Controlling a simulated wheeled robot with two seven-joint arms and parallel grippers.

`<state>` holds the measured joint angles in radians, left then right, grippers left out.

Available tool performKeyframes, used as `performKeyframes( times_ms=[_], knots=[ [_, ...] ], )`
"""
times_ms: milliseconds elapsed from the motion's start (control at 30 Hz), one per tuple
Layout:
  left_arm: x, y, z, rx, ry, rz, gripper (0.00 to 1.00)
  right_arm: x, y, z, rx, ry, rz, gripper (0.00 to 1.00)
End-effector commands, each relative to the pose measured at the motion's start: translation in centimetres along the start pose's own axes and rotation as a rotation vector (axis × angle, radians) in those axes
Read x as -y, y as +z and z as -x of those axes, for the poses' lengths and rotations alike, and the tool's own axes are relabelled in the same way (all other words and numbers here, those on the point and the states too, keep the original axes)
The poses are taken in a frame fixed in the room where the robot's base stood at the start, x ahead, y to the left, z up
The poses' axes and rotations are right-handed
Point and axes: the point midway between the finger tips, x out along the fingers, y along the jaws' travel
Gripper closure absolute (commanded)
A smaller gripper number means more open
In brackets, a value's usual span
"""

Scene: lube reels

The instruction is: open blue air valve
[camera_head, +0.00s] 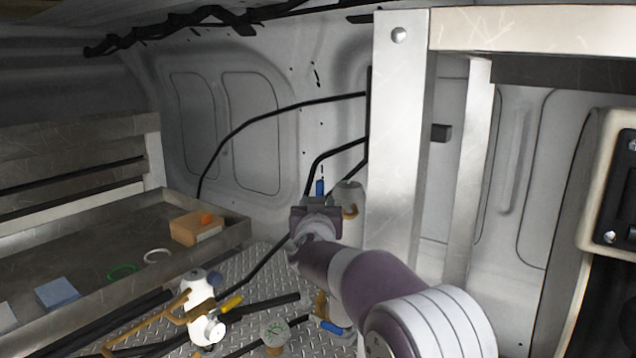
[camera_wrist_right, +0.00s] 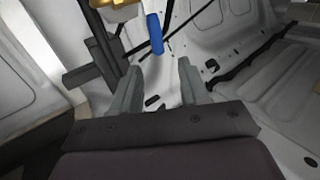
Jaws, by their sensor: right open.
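A blue valve handle (camera_head: 320,187) stands upright just beyond my right gripper (camera_head: 318,213) in the head view. In the right wrist view, the blue handle (camera_wrist_right: 154,34) lies ahead of the fingertips, roughly in line with the gap of my right gripper (camera_wrist_right: 159,68). The jaws are open and empty, and the handle appears apart from them. A brass fitting (camera_wrist_right: 112,4) shows at the top edge by the handle. In the head view my gripper hides much of the valve body. A second blue handle (camera_head: 334,327) sits lower, beside my arm. My left gripper is out of view.
A metal post (camera_head: 396,130) stands close right of my gripper. Black hoses (camera_head: 245,120) run along the white wall. A white fitting with a yellow lever (camera_head: 205,318) is at lower left. A tray (camera_head: 100,245) holds a cardboard box (camera_head: 196,228) and small items.

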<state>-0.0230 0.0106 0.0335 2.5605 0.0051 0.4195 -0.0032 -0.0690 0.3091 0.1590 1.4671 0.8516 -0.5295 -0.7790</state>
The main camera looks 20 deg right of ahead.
Motion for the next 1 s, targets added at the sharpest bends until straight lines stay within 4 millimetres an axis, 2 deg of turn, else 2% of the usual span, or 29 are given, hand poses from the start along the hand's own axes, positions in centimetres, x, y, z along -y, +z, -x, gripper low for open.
performKeyframes(
  times_ms=[300, 433, 600, 900, 933, 1000],
  knots=[
    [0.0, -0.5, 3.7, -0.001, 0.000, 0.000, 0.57, 0.0, -0.5, -7.0, 0.003, -0.001, 0.000, 0.55],
    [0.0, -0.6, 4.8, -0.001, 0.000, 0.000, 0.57, 0.0, -0.4, -9.2, 0.003, -0.002, 0.000, 0.55],
    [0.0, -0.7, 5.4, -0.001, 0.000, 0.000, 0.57, 0.0, -0.1, -10.6, 0.002, -0.003, 0.001, 0.55],
    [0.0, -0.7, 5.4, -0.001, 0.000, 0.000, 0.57, 0.0, 0.1, -10.8, 0.002, -0.003, 0.000, 0.55],
    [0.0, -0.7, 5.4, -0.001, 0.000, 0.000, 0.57, 0.0, 0.1, -10.8, 0.002, -0.003, 0.000, 0.58],
    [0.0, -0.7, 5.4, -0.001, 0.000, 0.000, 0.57, 0.0, 0.1, -10.8, 0.002, -0.003, 0.000, 0.81]
  ],
)
